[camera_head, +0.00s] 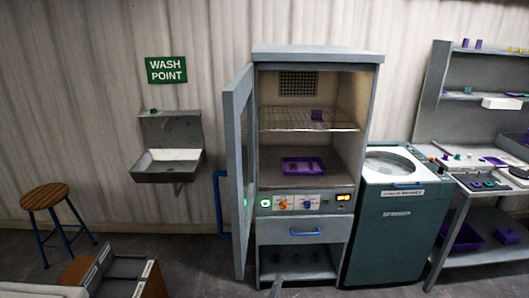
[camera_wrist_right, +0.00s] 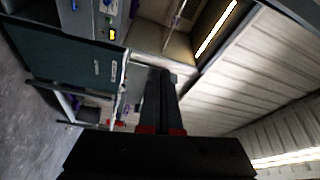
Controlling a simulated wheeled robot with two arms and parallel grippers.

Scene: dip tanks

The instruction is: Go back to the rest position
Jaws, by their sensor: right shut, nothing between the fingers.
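My right gripper (camera_wrist_right: 159,78) shows in the right wrist view as dark fingers with red parts at their base. The fingers are shut together with nothing between them. In the head view only a thin grey tip (camera_head: 278,281) shows low in the middle, in front of the cabinet's base. The grey cabinet (camera_head: 318,53) stands behind it with its door (camera_head: 238,170) swung open to the left. My left gripper is not in view.
A teal machine (camera_head: 391,235) and a bench with shelves (camera_head: 435,95) stand to the right. A sink (camera_head: 167,178), a stool (camera_head: 45,196) and a brown-and-grey bin (camera_head: 75,272) are to the left.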

